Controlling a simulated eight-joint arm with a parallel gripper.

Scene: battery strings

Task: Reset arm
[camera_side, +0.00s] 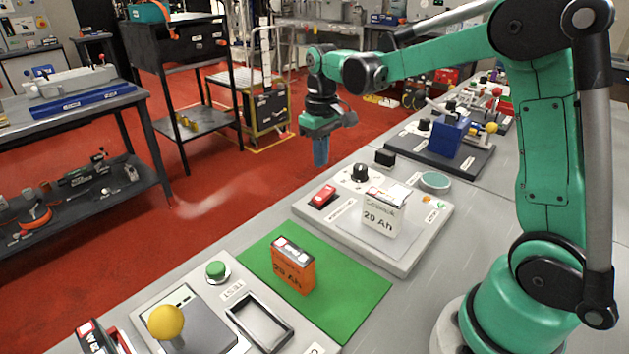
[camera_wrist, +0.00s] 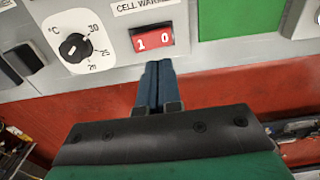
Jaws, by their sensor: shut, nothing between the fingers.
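My gripper (camera_side: 320,152) hangs pointing down above the far edge of the bench, clear of everything, with its blue fingers shut together and nothing between them. The shut fingers also show in the wrist view (camera_wrist: 158,68), below the red rocker switch (camera_wrist: 152,38) in the picture. That switch also shows in the side view (camera_side: 322,196), on the warmer panel (camera_side: 402,262). A white 20 Ah cell (camera_side: 382,213) stands upright on that panel. An orange 20 Ah cell (camera_side: 292,268) stands on the green mat (camera_side: 347,300).
A black dial (camera_side: 360,172), also in the wrist view (camera_wrist: 75,47), sits beside the switch. A blue block (camera_side: 449,135) stands on a dark station (camera_side: 465,160) farther back. A yellow ball knob (camera_side: 166,321) and green button (camera_side: 216,270) are at the front. Red floor lies beyond the bench.

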